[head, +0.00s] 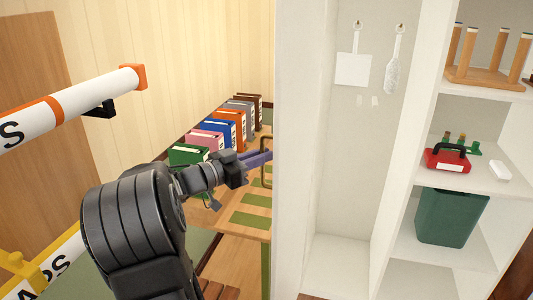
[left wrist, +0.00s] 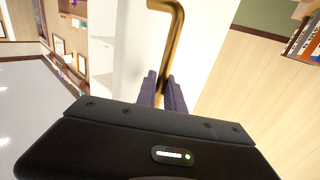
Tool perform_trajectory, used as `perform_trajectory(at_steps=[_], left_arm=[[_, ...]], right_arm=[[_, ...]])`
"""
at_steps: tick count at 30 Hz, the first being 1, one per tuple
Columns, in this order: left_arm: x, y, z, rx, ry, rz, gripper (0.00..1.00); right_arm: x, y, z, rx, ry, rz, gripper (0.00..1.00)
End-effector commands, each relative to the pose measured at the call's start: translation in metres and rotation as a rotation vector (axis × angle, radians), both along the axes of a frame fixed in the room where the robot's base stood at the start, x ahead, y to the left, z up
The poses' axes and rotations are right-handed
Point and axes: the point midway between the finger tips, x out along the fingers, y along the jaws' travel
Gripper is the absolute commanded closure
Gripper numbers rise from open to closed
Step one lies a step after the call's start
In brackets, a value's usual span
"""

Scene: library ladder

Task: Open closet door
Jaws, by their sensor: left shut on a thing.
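The white closet door (head: 301,120) stands out edge-forward in the middle of the head view, with the closet interior (head: 362,190) in plain sight to its right. Its brass handle (head: 266,172) is on the door's left face. My left gripper (head: 258,157) is shut on this handle. In the left wrist view the bent brass handle (left wrist: 168,45) runs down between the purple fingers of my left gripper (left wrist: 163,93), with the white door (left wrist: 205,50) behind. The lower part of the handle is hidden there. My right gripper is in neither view.
Closet shelves hold a red toolbox (head: 447,160), a green bin (head: 447,217) and an upturned wooden stool (head: 488,62). A wooden table (head: 240,244) with several binders (head: 219,132) stands left of the door. A white and orange barrier rail (head: 75,103) is at left.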

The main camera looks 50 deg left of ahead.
Motion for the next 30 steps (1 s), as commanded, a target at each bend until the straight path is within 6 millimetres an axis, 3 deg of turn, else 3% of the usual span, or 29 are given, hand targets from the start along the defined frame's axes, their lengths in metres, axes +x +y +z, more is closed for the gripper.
perform_trajectory(at_steps=[9,10,18,30], left_arm=[[0.0022,-0.0011,0.0041,0.001,-0.009,-0.004,1.0],[0.0022,-0.0011,0.0041,0.001,-0.009,-0.004,0.86],[0.0015,-0.0009,0.0019,0.0,-0.004,-0.003,0.66],[-0.0062,-0.0001,0.0004,0.001,-0.002,-0.001,0.66]], right_arm=[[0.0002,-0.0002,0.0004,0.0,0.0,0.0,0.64],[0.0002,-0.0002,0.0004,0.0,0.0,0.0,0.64],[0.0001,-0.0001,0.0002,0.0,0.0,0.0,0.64],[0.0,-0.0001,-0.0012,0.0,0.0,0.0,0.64]])
